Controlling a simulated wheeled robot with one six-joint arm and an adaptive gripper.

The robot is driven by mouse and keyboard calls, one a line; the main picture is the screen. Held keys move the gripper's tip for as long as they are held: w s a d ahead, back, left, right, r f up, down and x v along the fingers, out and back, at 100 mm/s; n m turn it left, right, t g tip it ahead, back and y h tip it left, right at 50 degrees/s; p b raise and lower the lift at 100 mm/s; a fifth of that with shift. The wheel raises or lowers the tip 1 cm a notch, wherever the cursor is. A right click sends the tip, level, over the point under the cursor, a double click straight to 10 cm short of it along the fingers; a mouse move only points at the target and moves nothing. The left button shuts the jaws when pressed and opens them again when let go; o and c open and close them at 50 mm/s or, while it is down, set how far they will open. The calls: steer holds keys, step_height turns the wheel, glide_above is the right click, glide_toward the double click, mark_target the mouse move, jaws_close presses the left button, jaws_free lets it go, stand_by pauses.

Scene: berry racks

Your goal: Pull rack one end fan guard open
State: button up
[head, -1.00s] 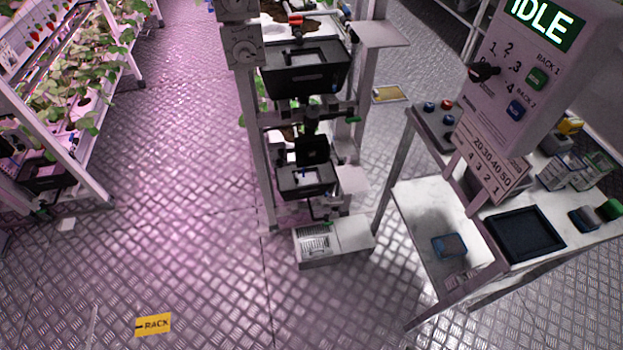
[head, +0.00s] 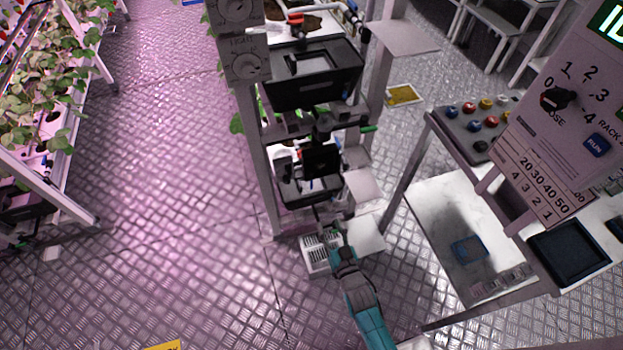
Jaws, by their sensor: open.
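The rack end (head: 262,150) stands in the middle of the head view, a pale upright frame with parts stacked on it. A large black box (head: 313,85) sits high on it, and a smaller black box (head: 305,190) sits lower. I cannot tell which part is the fan guard. My gripper (head: 343,254) reaches in from the bottom on a teal arm. It is open, in front of the rack's foot, over or beside a low white slotted box (head: 315,258). Its fingertips are small, and I cannot tell if they touch anything.
A control stand (head: 575,110) with a dial and a bench (head: 440,230) with a blue item stand at the right. A planted rack (head: 45,190) is at the left. A yellow floor sign (head: 165,346) shows at the bottom edge.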

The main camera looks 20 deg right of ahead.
glide_toward(311, 178)
steer(key=w, duration=0.9)
steer(key=shift+w+f, duration=0.1)
steer(key=shift+w, duration=0.1)
jaws_close()
